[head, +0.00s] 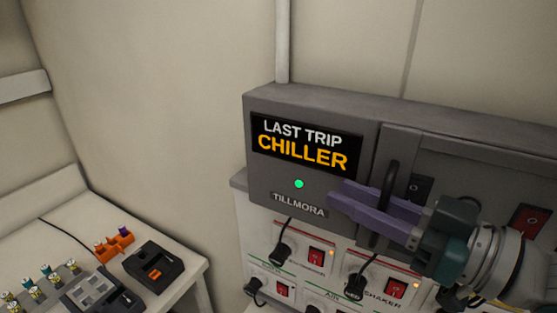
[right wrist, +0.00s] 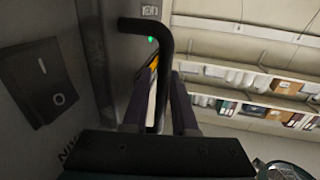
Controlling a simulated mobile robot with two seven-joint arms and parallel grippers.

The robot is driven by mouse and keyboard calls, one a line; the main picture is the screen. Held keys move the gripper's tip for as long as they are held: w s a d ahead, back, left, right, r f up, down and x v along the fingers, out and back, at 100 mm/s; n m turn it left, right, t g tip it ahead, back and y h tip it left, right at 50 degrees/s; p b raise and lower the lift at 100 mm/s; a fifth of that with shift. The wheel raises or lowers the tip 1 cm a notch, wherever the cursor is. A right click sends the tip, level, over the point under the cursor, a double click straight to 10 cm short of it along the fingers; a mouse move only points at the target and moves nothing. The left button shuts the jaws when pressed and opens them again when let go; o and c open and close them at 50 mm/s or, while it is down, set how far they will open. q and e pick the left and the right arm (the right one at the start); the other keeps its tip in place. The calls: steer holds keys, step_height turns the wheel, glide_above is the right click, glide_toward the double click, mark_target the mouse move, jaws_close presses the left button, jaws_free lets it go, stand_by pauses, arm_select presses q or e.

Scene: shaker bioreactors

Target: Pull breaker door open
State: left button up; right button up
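The grey breaker box (head: 315,105) is on the wall, with a "LAST TRIP CHILLER" display (head: 302,145). Its door (head: 450,150) is at the right and looks closed or nearly so. A black upright bar handle (head: 390,178) stands out near the door's left edge. My right gripper (head: 345,197) has purple fingers reaching across the handle. In the right wrist view, the handle (right wrist: 166,70) runs between the two fingers, with a narrow gap on its left. The fingers partly hide the handle's lower part in the head view. My left gripper is out of view.
Below the box is a panel (head: 335,250) with several red switches and black plugs on cables. A black switch (right wrist: 38,80) sits beside the handle in the right wrist view. A table (head: 190,262) at lower left carries an orange rack (head: 114,243) and dark devices.

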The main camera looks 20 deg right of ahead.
jaws_close()
stand_by(1.4)
